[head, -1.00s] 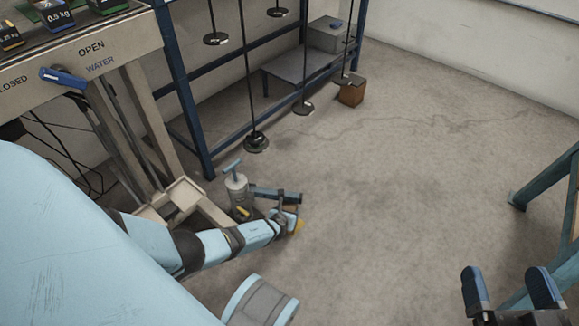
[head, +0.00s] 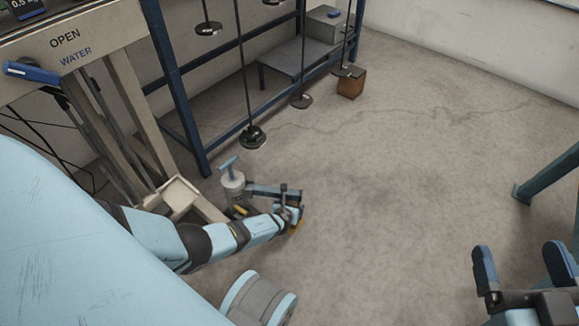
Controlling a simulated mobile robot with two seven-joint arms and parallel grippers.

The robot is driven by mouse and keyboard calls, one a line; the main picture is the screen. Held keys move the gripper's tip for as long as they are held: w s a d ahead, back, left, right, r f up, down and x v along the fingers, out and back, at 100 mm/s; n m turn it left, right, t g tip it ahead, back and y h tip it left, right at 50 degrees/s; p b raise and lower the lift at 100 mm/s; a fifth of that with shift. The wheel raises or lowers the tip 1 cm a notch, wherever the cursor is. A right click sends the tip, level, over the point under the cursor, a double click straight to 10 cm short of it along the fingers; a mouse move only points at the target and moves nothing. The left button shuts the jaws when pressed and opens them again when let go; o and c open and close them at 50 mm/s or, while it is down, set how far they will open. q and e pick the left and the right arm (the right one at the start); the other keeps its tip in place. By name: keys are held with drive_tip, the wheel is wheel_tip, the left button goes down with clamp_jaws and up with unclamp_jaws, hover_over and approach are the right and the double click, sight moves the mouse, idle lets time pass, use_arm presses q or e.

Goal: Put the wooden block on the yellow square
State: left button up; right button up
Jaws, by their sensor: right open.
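A brown block (head: 351,83), wooden by its look, sits on the floor beside the blue rack in the head view. A hanging rod with a dark disc is just in front of its left side. No yellow square shows; only small yellow bits are near the end of my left arm. My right gripper (head: 518,256) is at the lower right, fingers spread and empty, far from the block. My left gripper (head: 288,205) is low over the floor near a grey cylinder; its fingers are too unclear to tell open or shut.
A blue rack (head: 170,80) with several hanging discs stands at the back left. A grey cylinder with a blue T-handle (head: 233,182) is beside my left arm. A bench with a blue lever (head: 32,72) is at left. A teal frame (head: 545,178) is at right. The middle floor is clear.

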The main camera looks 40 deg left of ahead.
use_arm(q)
drive_tip(key=shift+r, duration=0.1)
use_arm(e)
drive_tip(key=shift+w+f, duration=0.15)
use_arm(q)
drive_tip(key=shift+s+r+p, duration=0.25)
drive_tip(key=shift+r+p, duration=0.2)
drive_tip(key=shift+p, duration=0.05)
drive_tip(key=p+v, duration=0.8)
drive_tip(key=v, duration=0.3)
use_arm(e)
drive_tip(key=s+r+m, duration=0.1)
drive_tip(key=s+a+r+m, duration=0.1)
drive_tip(key=m, duration=0.1)
drive_tip(key=s+r+m+h, duration=0.1)
drive_tip(key=shift+a+r+m+g, duration=0.3)
drive_tip(key=shift+a+m, duration=0.05)
drive_tip(key=shift+m, duration=0.05)
use_arm(q)
drive_tip(key=shift+s+f, duration=0.15)
